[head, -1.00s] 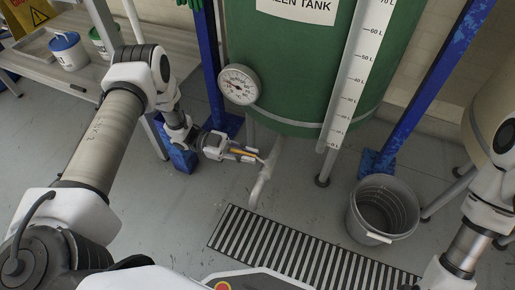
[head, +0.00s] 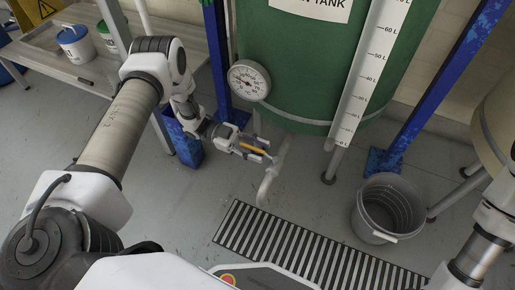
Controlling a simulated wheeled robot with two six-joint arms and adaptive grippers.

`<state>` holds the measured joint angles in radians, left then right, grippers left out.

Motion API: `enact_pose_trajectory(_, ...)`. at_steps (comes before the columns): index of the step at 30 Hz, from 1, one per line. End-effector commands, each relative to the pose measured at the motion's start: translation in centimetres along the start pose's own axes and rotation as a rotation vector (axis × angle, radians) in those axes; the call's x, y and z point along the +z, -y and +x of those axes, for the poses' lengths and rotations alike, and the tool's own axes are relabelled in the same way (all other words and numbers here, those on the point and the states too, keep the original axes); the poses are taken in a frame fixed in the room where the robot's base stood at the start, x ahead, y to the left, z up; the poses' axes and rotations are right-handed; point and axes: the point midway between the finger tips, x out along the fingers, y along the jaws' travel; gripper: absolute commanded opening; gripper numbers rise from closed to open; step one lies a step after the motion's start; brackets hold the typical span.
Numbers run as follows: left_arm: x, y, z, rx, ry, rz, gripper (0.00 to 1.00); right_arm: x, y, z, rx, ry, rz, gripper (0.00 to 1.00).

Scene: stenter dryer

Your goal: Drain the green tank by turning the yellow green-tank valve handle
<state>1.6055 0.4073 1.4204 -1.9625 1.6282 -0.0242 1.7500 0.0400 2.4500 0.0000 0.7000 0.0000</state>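The green tank (head: 305,75) stands at the top middle of the head view, with a round gauge and a litre scale on it. A pale drain pipe (head: 269,180) comes down below it and ends above the floor grate. The yellow valve handle (head: 252,149) shows beside the pipe. My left gripper (head: 262,152) is at the handle with its fingers apart, one on each side of it. I cannot tell whether a finger touches the handle. My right arm shows at the lower right edge, but its gripper is out of view.
A slatted floor grate (head: 300,250) lies below the pipe. A grey bucket (head: 388,208) stands right of it. Blue posts (head: 445,90) flank the tank. A table (head: 75,72) with small tubs (head: 76,44) is at the upper left. A beige tank (head: 499,125) is at the right edge.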

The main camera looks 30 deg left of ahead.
Motion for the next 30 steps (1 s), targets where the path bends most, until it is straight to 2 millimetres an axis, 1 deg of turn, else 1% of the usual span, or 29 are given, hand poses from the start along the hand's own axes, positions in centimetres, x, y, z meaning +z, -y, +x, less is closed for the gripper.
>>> enact_pose_trajectory(4,0.0,0.0,-0.3,0.000,0.000,-0.001,0.40,0.0,0.0,0.0,0.000,0.000,0.000,0.43)
enact_pose_trajectory(7,0.1,0.0,-1.5,-0.001,0.000,0.000,0.40,0.0,0.0,0.0,0.000,0.000,0.000,0.43)
enact_pose_trajectory(11,0.1,0.0,-4.5,-0.004,0.002,0.002,0.40,0.0,0.0,0.0,0.000,0.000,0.000,0.43)
enact_pose_trajectory(15,0.1,0.0,-8.3,-0.003,0.003,0.002,0.40,0.0,0.0,0.0,0.000,0.000,0.000,0.43)
enact_pose_trajectory(19,0.1,0.0,-10.8,-0.001,0.002,0.001,0.40,0.0,0.0,0.0,0.000,0.000,0.000,0.43)
enact_pose_trajectory(21,0.1,0.0,-11.6,-0.001,0.002,0.000,0.40,0.0,0.0,0.0,0.000,0.000,0.000,0.43)
enact_pose_trajectory(23,0.1,0.0,-11.9,-0.001,0.001,0.000,0.40,0.0,0.0,0.0,0.000,0.000,0.000,0.43)
enact_pose_trajectory(30,0.0,0.0,-12.0,0.000,0.000,0.000,0.40,0.0,0.0,0.0,0.000,0.000,0.000,0.43)
